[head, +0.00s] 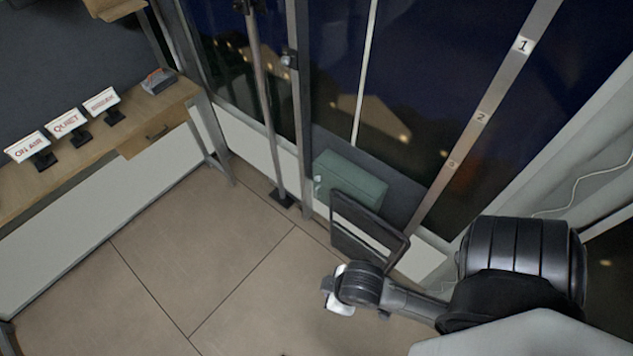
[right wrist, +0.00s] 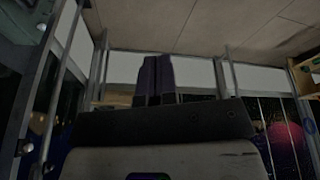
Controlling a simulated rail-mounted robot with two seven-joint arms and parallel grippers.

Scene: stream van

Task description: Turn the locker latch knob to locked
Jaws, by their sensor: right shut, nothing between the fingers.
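A green box-shaped locker (head: 350,178) stands low against the window wall in the head view. A small pale fitting (head: 318,186) on its left end may be the latch knob; its turn position is too small to tell. My right arm comes in from the right, and its wrist hangs below and to the right of the locker, apart from it. In the right wrist view my right gripper (right wrist: 157,78) has its two dark fingers together, with nothing between them. Its fingertips are not clear in the head view. My left gripper is not in view.
A dark rectangular frame (head: 370,232) stands between my right wrist and the locker. A metal pole (head: 262,100) and a post (head: 301,120) rise left of the locker. A wooden desk (head: 110,146) with small signs (head: 68,122) is at left. The tiled floor (head: 200,240) is clear.

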